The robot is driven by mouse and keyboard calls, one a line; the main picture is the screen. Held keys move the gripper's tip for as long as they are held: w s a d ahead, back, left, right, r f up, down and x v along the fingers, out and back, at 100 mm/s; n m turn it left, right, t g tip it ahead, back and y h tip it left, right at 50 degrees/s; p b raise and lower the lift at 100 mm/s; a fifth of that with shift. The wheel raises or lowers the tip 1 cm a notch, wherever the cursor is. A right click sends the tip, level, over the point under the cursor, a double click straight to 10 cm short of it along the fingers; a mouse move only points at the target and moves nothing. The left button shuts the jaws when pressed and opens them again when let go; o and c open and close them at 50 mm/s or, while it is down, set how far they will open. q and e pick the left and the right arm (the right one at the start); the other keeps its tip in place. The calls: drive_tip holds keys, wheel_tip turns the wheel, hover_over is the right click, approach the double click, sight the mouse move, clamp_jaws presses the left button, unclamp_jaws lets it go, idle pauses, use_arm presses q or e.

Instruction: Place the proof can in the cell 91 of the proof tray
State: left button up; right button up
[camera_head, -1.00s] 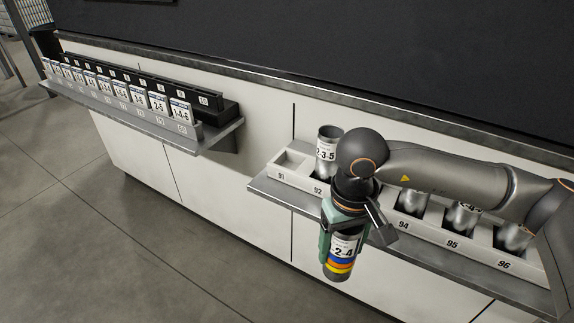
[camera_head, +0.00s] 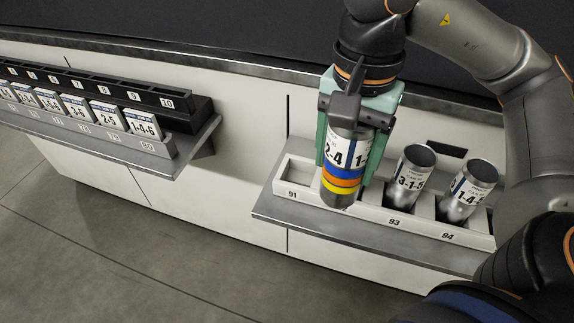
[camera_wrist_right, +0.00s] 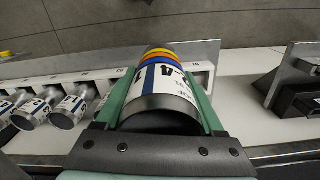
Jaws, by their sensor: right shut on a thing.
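The proof can (camera_head: 343,160) is silver with a white label reading "2-4" and blue, orange and yellow bands near its lower end. My right gripper (camera_head: 348,150) is shut on it, green fingers on either side, and holds it slightly tilted. It also shows between the fingers in the right wrist view (camera_wrist_right: 162,95). The white proof tray (camera_head: 420,230) lies behind and below. Cell 91 (camera_head: 300,173) at its left end is empty; the can hangs just right of it in the picture, covering cell 92. My left gripper is not in view.
Cans lean in cell 93 (camera_head: 408,180) and cell 94 (camera_head: 467,192). A grey shelf (camera_head: 270,205) bears the tray. To the left, a black numbered rack (camera_head: 100,92) with label cards stands on another shelf, with a gap between.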

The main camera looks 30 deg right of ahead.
drive_tip(key=shift+w+d+r, duration=0.1)
drive_tip(key=shift+r, duration=0.05)
drive_tip(key=shift+w+d+m, duration=0.1)
drive_tip(key=shift+w+m, duration=0.2)
drive_tip(key=shift+w, duration=0.05)
drive_tip(key=w+f, duration=0.4)
drive_tip(key=w+d+f+p, duration=0.1)
drive_tip(key=w+f, duration=0.7)
drive_tip(key=shift+w+d, duration=0.35)
drive_tip(key=shift+w, duration=0.05)
drive_tip(key=shift+f, duration=0.4)
drive_tip(key=shift+f, duration=0.15)
drive_tip(key=o, duration=1.3)
